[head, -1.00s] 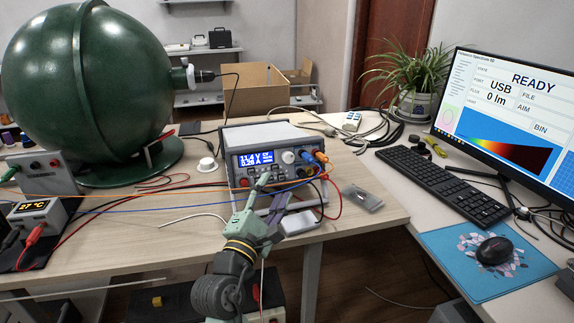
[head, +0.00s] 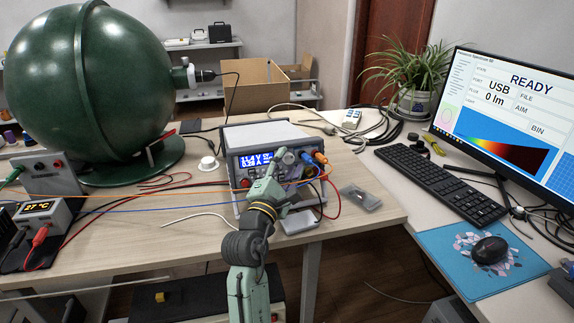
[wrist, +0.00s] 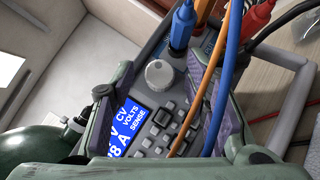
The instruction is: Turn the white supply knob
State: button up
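The white supply knob (wrist: 159,74) is a round pale dial on the supply's front panel, beside the blue display (wrist: 128,132). It also shows in the head view (head: 289,157), just beyond my gripper. My gripper (head: 278,167) is in front of the power supply (head: 262,136), reaching toward its panel. In the wrist view my gripper (wrist: 149,74) has its two fingers spread, with the knob seen between them. I see no contact with the knob, and the remaining depth to it is hard to tell. Part of the display is hidden by my gripper in the head view.
Blue and orange leads (wrist: 229,70) cross in front of the right finger in the wrist view. A keypad (wrist: 168,130) lies below the knob. The large green sphere (head: 88,80) stands at the left; the keyboard (head: 440,183) and monitor (head: 510,110) are at the right.

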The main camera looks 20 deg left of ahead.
grip_shut()
dwell(0.3)
jog(key=shift+r, duration=0.1)
jog(key=m+g+h+p, duration=0.1)
jog(key=m+p, duration=0.1)
jog(key=r+m+g+h+p, duration=0.1)
jog(key=p, duration=0.1)
jog(key=shift+m+p, duration=0.3)
jog(key=shift+m, duration=0.1)
jog(key=m+g+p, duration=0.2)
jog(key=p, duration=0.1)
jog(key=shift+a, duration=0.1)
jog(key=m+g+p, duration=0.1)
jog(key=m+g, duration=0.2)
jog(key=shift+m, duration=0.3)
